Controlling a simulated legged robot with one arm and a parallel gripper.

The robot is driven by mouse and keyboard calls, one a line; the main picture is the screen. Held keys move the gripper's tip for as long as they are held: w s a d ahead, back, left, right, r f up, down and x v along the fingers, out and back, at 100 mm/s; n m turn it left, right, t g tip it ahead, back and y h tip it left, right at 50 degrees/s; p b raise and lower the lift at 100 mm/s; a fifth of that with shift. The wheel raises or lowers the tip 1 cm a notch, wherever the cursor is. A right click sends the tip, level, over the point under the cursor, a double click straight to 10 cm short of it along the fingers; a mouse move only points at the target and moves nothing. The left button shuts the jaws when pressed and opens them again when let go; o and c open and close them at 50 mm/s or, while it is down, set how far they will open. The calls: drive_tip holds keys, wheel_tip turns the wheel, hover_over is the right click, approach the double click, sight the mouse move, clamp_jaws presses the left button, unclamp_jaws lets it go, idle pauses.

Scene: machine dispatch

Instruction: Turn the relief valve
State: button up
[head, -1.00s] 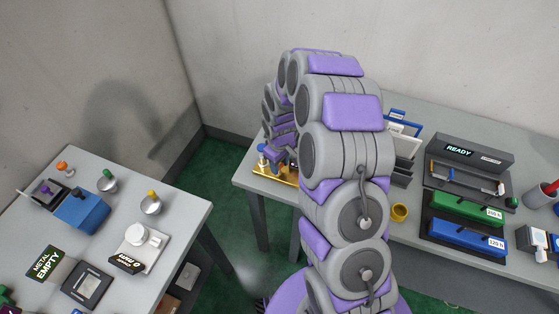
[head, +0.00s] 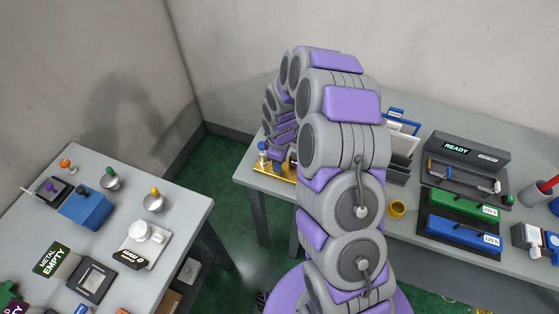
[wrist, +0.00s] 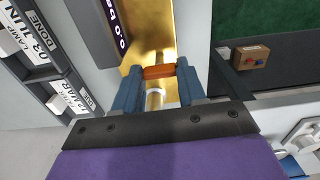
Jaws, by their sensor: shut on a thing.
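The relief valve appears to be the brass fixture (head: 272,171) at the left end of the far table in the head view. A white ring sits on the stem between the fingers. In the head view my arm hides the gripper and part of the fixture.
A dark panel with labelled slots (wrist: 50,65) stands left of the fixture in the wrist view.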

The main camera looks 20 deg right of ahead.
drive_tip(key=shift+w+r, duration=0.1)
drive_tip(key=o, duration=1.1)
drive_tip(key=shift+c, duration=0.2)
wheel_tip(320, 180, up, 17)
drive_tip(key=shift+p, duration=0.4)
drive_tip(key=s+r+m+g+b, duration=0.1)
drive_tip(key=s+r+m+b, duration=0.2)
drive_tip(key=s, duration=3.2)
drive_tip(key=m+b, duration=0.4)
drive_tip(key=m, duration=0.4)
drive_tip(key=shift+s+a+g, duration=0.2)
drive_tip(key=shift+a+g, duration=0.05)
drive_tip(key=shift+g, duration=0.15)
